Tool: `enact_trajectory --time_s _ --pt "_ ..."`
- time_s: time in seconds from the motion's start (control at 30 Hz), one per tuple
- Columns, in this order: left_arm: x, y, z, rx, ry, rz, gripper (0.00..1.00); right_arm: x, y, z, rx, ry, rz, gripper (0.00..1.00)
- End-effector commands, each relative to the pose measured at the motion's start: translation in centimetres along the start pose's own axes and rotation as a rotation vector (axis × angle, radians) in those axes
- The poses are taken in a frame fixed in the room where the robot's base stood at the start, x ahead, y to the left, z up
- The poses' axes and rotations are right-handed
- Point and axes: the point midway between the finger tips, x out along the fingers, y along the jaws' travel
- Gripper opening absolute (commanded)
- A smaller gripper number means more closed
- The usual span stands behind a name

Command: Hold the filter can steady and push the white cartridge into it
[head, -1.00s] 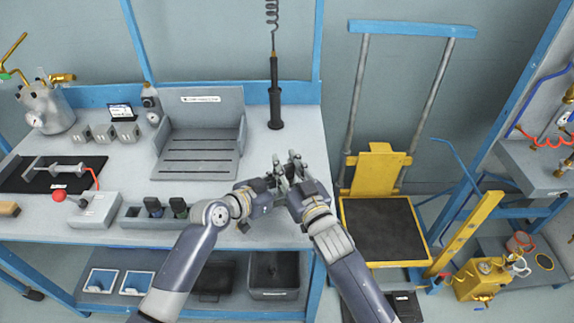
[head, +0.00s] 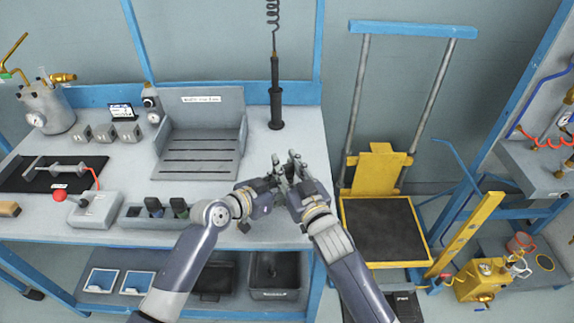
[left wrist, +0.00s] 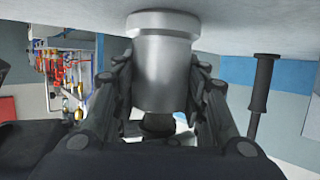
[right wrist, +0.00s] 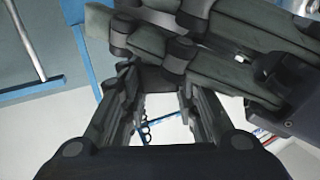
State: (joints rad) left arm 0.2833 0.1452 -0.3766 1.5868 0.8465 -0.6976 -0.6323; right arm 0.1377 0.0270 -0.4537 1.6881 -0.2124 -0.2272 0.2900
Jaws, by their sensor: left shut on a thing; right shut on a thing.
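The filter can (left wrist: 162,70) is a silver-grey cylinder with a wider rim band, between the fingers of my left gripper (left wrist: 160,100) in the left wrist view. The fingers press on it from both sides. In the head view my left gripper (head: 270,186) and right gripper (head: 290,170) meet over the bench's front right corner, and their fingers hide the can. My right gripper is also seen in the right wrist view (right wrist: 160,100), with the left gripper's dark links crossing close by. The white cartridge cannot be made out. How deep it sits in the can is hidden.
A grey slotted tray (head: 200,150) and a black upright tool (head: 276,100) on a coiled cord stand behind the grippers. A red-knobbed box (head: 95,209) is at the left. A yellow cart (head: 385,230) stands right of the bench. Bench around the tool is clear.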

Motion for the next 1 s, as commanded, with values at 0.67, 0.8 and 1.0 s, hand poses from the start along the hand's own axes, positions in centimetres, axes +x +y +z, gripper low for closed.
enact_trajectory --time_s 0.67,0.8,1.0 --pt "0.0 0.01 -0.01 0.0 0.0 0.0 0.1 -0.01 0.02 0.68 -0.001 -0.003 0.0 0.04" --pt "0.0 0.03 -0.02 0.0 0.0 0.001 0.1 -0.03 0.02 0.72 -0.002 -0.005 0.001 0.04" --pt "0.0 0.04 -0.03 0.0 0.001 0.001 0.1 -0.04 0.03 0.36 -0.002 -0.007 0.001 0.04"
